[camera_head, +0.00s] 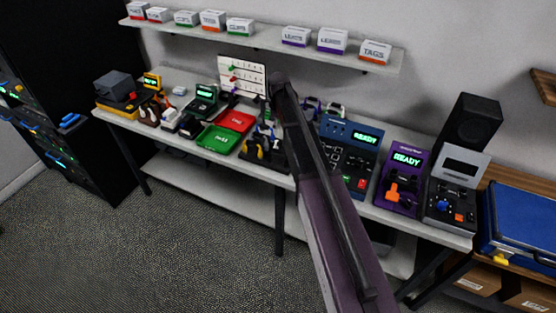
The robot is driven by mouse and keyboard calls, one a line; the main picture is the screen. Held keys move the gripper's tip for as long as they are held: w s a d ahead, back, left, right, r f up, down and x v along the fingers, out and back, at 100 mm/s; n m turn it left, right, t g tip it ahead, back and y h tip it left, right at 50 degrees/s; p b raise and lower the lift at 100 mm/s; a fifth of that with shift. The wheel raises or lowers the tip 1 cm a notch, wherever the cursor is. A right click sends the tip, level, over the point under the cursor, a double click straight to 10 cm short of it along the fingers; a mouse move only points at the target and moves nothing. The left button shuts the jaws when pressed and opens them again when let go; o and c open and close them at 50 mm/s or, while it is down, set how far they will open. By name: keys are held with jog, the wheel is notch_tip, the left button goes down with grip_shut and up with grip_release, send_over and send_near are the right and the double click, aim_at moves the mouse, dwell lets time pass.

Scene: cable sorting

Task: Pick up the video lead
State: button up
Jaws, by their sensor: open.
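I cannot single out the video lead in this view. Small dark coiled leads (310,107) lie at the back of the bench, just right of my arm. More dark leads or plugs (168,115) lie in a cluster near the left end of the bench. They are too small to tell which is a video lead. My arm rises from the bottom right and ends over the middle of the bench. My gripper does not show; the arm link hides part of the bench behind it.
The long white bench (215,167) is crowded. A red tray (236,121) and a green tray (217,139) lie left of my arm. A blue tester (349,141), purple tester (402,178) and grey tester (455,200) stand right. A wall shelf (265,43) with boxes hangs above.

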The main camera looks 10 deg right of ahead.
aim_at(278, 150)
jog(key=shift+f+b, duration=3.8)
jog(key=shift+f, duration=0.25)
jog(key=shift+f, duration=0.15)
notch_tip(278, 150, down, 5)
jog(key=b, duration=0.5)
jog(key=shift+s+a, duration=0.1)
jog(key=shift+s, duration=0.05)
grip_shut()
